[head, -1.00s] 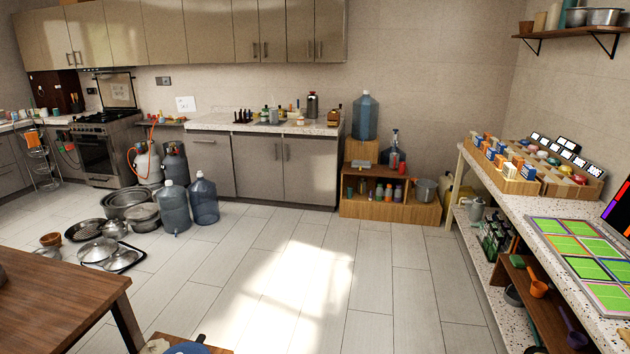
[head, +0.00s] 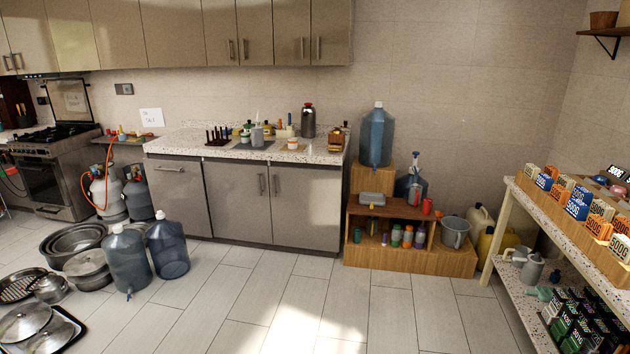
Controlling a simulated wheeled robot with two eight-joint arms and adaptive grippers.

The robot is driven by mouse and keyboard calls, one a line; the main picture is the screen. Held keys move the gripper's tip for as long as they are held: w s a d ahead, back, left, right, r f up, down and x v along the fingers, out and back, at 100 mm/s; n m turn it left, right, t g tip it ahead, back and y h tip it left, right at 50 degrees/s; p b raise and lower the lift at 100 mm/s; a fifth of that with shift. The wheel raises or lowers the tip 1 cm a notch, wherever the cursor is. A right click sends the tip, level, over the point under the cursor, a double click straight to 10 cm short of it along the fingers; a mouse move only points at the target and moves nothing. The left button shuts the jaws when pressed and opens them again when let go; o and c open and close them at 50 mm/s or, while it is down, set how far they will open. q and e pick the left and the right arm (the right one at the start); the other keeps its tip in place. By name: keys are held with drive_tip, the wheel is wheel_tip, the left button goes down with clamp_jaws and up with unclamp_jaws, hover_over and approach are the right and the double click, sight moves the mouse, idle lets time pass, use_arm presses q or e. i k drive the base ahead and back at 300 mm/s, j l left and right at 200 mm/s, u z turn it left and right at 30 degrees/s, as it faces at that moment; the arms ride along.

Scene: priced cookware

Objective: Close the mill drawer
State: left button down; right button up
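A small brown wooden object (head: 337,141), which looks like the mill, stands at the right end of the speckled counter (head: 218,151). It is small and far off, and I cannot tell whether its drawer is open or shut. Neither of my grippers is in view.
A dark metal canister (head: 308,121) and several bottles stand on the counter beside the brown object. A wooden stepped shelf (head: 410,259) with a blue water jug (head: 376,136) stands right of the cabinets. Large bottles (head: 126,262) and pots crowd the floor at left. The middle floor (head: 290,300) is clear.

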sight(332, 147)
drive_tip(key=i, duration=2.55)
drive_tip(key=i+z, duration=0.15)
drive_tip(key=i, duration=0.4)
drive_tip(key=i+j+z, duration=0.1)
drive_tip(key=i, duration=0.4)
drive_tip(key=i+j+z, duration=0.15)
drive_tip(key=i, duration=0.4)
